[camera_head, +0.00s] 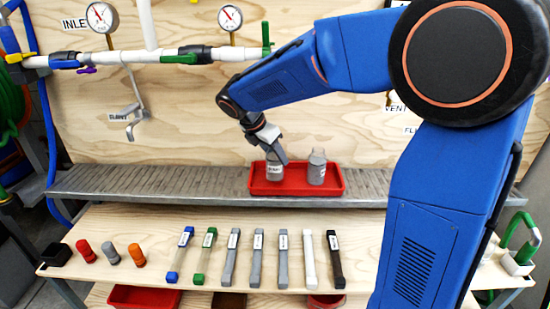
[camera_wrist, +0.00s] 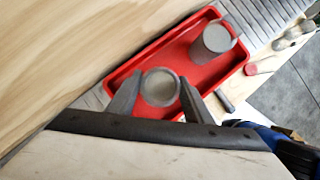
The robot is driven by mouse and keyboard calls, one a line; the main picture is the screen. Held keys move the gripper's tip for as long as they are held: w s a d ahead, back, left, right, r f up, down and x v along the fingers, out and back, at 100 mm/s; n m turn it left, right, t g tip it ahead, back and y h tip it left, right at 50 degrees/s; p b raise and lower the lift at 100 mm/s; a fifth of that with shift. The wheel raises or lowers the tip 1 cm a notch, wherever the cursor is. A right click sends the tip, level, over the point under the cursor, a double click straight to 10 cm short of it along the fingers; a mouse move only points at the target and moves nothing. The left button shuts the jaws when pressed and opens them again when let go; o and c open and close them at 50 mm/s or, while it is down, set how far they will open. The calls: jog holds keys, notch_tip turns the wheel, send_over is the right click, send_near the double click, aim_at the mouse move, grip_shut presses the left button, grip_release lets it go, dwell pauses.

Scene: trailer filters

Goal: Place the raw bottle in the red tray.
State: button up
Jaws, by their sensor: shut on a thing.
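The red tray (camera_head: 297,190) sits on the grey ribbed shelf; it also shows in the wrist view (camera_wrist: 180,50). My gripper (camera_head: 275,156) is over the tray's left part, shut on a grey bottle (camera_head: 274,171) with a white label, too small to read surely. In the wrist view, my gripper's fingers (camera_wrist: 157,98) are on both sides of this bottle (camera_wrist: 160,88). It is upright within the tray's outline; I cannot tell whether its base touches the floor. A second grey bottle (camera_head: 316,168) stands upright in the tray's right part, apart from the held one; it also shows in the wrist view (camera_wrist: 212,40).
The ribbed shelf (camera_head: 150,182) is clear left of the tray. A plywood wall with white pipe (camera_head: 130,58) and gauges (camera_head: 102,17) stands behind. A lower bench holds several labelled filter tubes (camera_head: 257,258) and coloured caps (camera_head: 85,251).

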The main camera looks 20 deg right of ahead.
jog(key=shift+w+d+f, duration=0.1)
jog(key=shift+w+f, duration=0.05)
jog(key=shift+f, duration=0.65)
jog(key=shift+f, duration=0.15)
jog(key=o, duration=1.3)
jog(key=shift+o, duration=0.2)
jog(key=v, duration=1.2)
jog(key=s+d+f+m+y, duration=0.1)
jog(key=s+d+m, duration=0.4)
jog(key=s, duration=0.2)
jog(key=s+d+f+m+y, duration=0.1)
jog(key=s+d+m+y, duration=0.1)
jog(key=s+d+m, duration=0.45)
jog(key=s+f+m+t+y, duration=0.1)
jog(key=s+f+m, duration=0.3)
jog(key=s+m, duration=0.2)
jog(key=s+f+m+t+y, duration=0.1)
jog(key=s+f+m, duration=0.3)
jog(key=s, duration=0.7)
jog(key=shift+d+m, duration=0.4)
jog(key=shift+m, duration=0.55)
jog(key=shift+s, duration=0.1)
